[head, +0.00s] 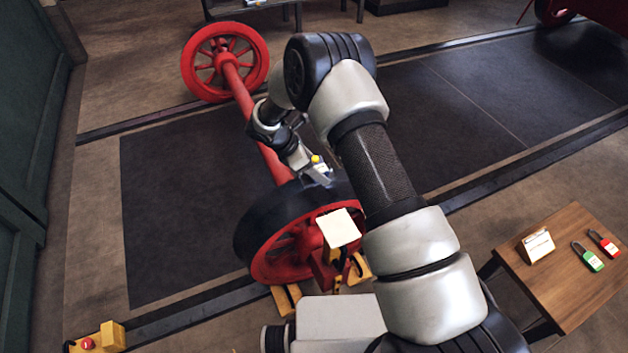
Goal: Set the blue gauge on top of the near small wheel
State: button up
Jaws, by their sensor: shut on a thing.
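The near small wheel (262,226) stands upright at the lower middle, with red spokes and a dark tread. It is on one end of a red axle. My gripper (318,172) is just above the top of this wheel and is shut on a small pale bluish piece with a yellow spot, taken as the blue gauge (322,171). The piece is mostly hidden by my gripper and too small to make out. I cannot tell whether it touches the tread. My arm covers the wheel's right side.
The axle (242,100) runs back to a far red wheel (225,62). Yellow chocks (286,299) and a pale plate (338,228) are by the near wheel. A wooden table (570,262) at right holds a green padlock (588,257), a red padlock (604,243) and a card (537,246).

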aim_at(315, 161)
jog(key=shift+w+a+f+n, duration=0.3)
jog(key=shift+w+a+n, duration=0.05)
jog(key=shift+a+n, duration=0.05)
jog(key=shift+f+b, duration=2.45)
jog(key=shift+f, duration=1.6)
jog(key=o, duration=1.4)
jog(key=shift+o, duration=0.2)
jog(key=shift+r+p, duration=3.55)
jog(key=shift+r, duration=2.45)
